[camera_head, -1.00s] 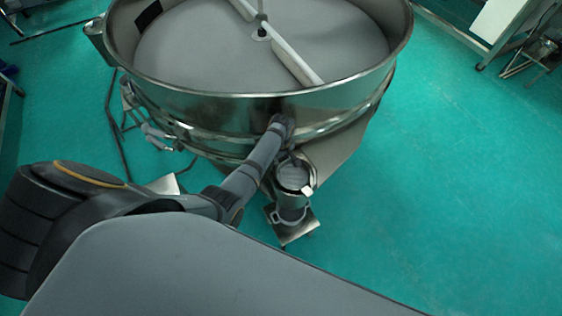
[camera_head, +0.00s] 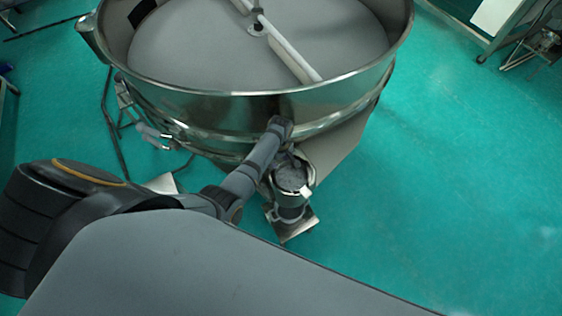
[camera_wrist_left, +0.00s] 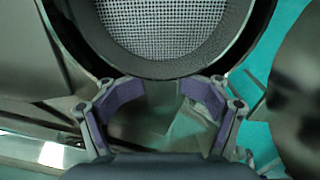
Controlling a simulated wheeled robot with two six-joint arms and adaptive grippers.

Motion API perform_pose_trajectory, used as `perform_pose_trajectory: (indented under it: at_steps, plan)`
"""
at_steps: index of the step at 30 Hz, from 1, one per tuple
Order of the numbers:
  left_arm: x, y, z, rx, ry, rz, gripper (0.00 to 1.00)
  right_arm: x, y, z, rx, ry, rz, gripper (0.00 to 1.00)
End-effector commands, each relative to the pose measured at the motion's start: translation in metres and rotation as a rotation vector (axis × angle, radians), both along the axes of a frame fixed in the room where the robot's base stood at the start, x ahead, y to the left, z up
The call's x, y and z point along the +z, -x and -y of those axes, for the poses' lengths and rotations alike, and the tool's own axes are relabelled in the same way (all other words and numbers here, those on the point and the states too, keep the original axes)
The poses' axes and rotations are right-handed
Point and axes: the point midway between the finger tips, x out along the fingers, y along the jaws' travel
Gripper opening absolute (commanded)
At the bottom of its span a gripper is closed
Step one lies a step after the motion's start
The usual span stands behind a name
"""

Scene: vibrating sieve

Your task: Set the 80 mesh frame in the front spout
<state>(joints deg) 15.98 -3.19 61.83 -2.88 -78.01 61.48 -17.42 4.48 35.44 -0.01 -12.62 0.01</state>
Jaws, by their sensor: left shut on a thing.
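A round mesh frame (camera_wrist_left: 168,30) with a dark rim and a pale woven screen fills the top of the left wrist view. Its mesh number cannot be read. My left gripper (camera_wrist_left: 162,92) is shut on its near edge, with one purple-padded finger on each side; the grip itself is partly hidden. In the head view, the gripper (camera_head: 288,155) is small beside the sieve wall, and the frame (camera_head: 291,177) shows as a dark grey disc over the metal front spout (camera_head: 291,214). I cannot tell whether the frame touches the spout. My right gripper is not in view.
The large steel vibrating sieve (camera_head: 225,104) stands just behind the spout, its wall close to my left wrist. A pale sloping panel (camera_head: 340,150) is right of the spout. Green floor (camera_head: 450,190) is clear at right; a metal stand (camera_head: 537,45) is far right.

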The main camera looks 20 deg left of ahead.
Motion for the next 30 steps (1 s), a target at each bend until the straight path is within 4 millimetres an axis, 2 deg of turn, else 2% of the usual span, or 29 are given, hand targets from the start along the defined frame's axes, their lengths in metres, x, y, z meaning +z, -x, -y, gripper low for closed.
perform_pose_trajectory:
  at_steps: [4,7,15,21,25,30]
  plan:
    - [0.001,0.001,-0.002,0.0,-0.005,-0.001,0.6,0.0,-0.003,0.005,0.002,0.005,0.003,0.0]
    - [0.011,0.0,-0.002,0.0,-0.006,0.002,0.6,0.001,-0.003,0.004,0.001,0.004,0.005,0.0]
    - [0.076,0.0,0.0,-0.001,-0.002,0.006,0.6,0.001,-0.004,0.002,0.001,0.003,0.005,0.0]
    - [0.111,0.001,0.001,-0.001,-0.001,0.003,0.6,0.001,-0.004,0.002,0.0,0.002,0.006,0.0]
    - [0.12,0.002,0.001,-0.001,0.0,0.001,0.6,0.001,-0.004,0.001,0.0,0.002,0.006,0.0]
    - [0.121,0.002,0.001,-0.001,-0.001,0.001,0.6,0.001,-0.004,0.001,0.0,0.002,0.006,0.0]
